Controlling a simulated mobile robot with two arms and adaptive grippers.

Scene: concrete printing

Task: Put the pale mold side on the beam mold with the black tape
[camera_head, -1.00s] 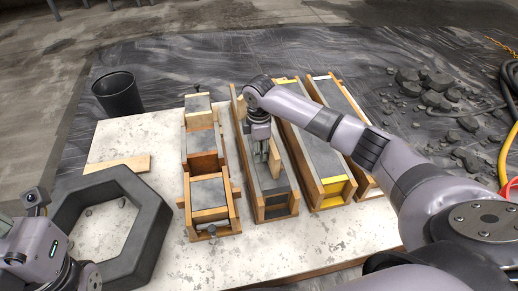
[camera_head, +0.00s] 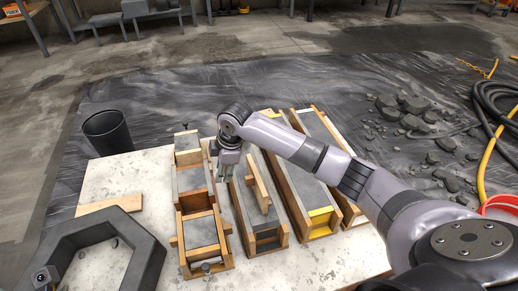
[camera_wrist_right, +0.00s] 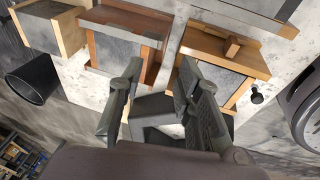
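The pale mold side (camera_head: 257,181), a light wooden board, stands on edge along the beam mold with the black tape (camera_head: 241,216), on its grey fill. The tape shows as a dark band at the near end. I cannot tell how exactly the board is seated. My right gripper (camera_head: 226,171) is left of the board and apart from it, above the gap by the short molds. In the right wrist view my right gripper (camera_wrist_right: 158,105) is open, its fingers spread with nothing between them.
Three short molds (camera_head: 199,229) stand in a row at left. A beam mold with yellow tape (camera_head: 321,211) and another long mold lie at right.

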